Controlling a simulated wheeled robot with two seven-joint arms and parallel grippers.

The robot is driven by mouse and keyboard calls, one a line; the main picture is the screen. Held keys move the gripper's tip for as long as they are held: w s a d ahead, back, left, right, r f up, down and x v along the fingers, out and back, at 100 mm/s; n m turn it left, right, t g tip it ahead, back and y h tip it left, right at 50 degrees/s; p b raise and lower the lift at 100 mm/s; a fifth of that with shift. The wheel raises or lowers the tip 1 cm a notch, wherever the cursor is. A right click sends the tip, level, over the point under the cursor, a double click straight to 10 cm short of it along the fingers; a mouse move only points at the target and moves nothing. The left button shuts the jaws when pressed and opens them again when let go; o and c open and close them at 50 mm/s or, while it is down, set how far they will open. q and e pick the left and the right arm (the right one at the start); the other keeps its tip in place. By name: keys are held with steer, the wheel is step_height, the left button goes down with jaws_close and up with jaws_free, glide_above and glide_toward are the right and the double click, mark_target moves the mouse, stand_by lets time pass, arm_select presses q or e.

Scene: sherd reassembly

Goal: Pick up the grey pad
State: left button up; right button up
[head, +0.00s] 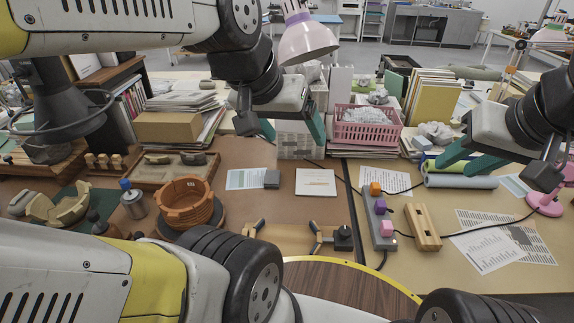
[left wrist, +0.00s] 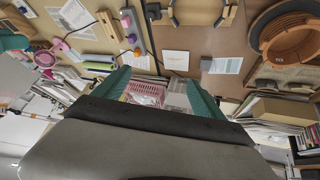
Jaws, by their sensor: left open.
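The grey pad (head: 271,178) is a small dark grey block. It lies on the brown table mat at the right end of a printed sheet (head: 247,179). In the left wrist view the pad (left wrist: 206,64) shows small, beyond the fingers. My left gripper (head: 290,131) is open and empty, with teal fingers hanging in the air above and behind the pad in the head view. The left gripper's fingers (left wrist: 158,88) are spread wide in the left wrist view. My right gripper (head: 455,165) is open, at the right side over the table, far from the pad.
A white card (head: 315,182) lies right of the pad. An orange-brown ringed pot (head: 187,205) stands to its left. A pink basket (head: 367,124) is behind. A grey strip with coloured blocks (head: 381,228) and a wooden block (head: 424,228) lie right. Bare mat surrounds the pad's front.

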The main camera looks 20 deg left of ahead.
arm_select(q)
steer(key=w+a+f+n+g+y, duration=0.15)
steer(key=w+a, duration=0.25)
steer(key=w, duration=0.8)
steer(key=n+g+y, duration=0.1)
steer(key=n+g, duration=0.1)
steer(key=g, duration=0.1)
glide_above(272, 177)
steer(key=f, duration=3)
steer(key=shift+s+d+f, duration=0.2)
steer(key=f, duration=0.8)
steer(key=shift+w+a, duration=0.2)
steer(key=shift+w, duration=0.05)
